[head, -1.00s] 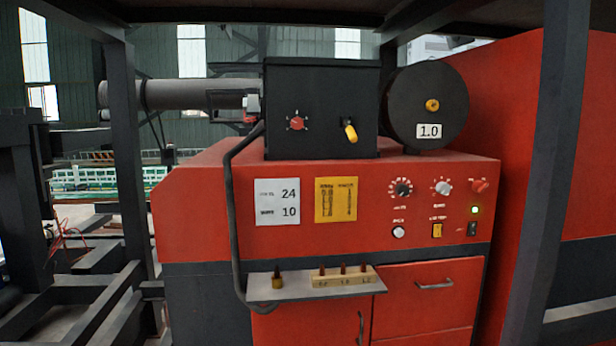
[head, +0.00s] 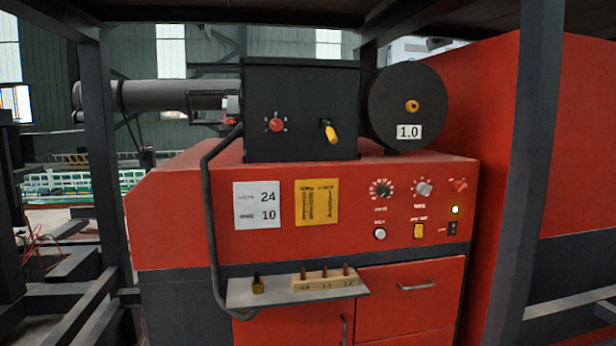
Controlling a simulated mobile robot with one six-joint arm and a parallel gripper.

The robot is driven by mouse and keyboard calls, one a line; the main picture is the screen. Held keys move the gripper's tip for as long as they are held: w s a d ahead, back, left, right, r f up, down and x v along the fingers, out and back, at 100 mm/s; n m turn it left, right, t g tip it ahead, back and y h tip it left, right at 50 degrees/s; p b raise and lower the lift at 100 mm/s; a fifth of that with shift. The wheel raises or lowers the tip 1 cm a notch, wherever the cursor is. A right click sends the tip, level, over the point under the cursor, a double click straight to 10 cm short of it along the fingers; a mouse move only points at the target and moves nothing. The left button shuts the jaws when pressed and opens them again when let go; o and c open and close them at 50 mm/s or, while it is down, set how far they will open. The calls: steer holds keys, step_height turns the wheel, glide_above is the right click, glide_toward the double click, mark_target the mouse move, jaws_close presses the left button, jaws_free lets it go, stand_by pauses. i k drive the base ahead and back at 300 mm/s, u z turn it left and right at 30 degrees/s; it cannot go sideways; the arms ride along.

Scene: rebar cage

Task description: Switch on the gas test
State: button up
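The red welding machine (head: 190,225) fills the middle of the head view. On the right of its front panel is a small yellow switch (head: 419,231) with a label above it that is too small to read surely; it looks like the gas test switch. Left of it is a white round button (head: 380,234), and right of it a black rocker switch (head: 452,228) under a lit green lamp (head: 455,210). Above are a black dial (head: 380,189), a grey knob (head: 423,188) and a red knob (head: 459,185). My gripper is not in view.
A black feeder box (head: 300,85) and a spool marked 1.0 (head: 390,90) stand on top. A shelf (head: 330,294) with small tips juts out below the panel. Dark posts (head: 530,150) (head: 100,150) stand at both sides. A black hose (head: 208,220) hangs at the left.

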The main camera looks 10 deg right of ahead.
mark_target(418, 228)
steer(key=i, duration=0.9)
steer(key=u, duration=0.05)
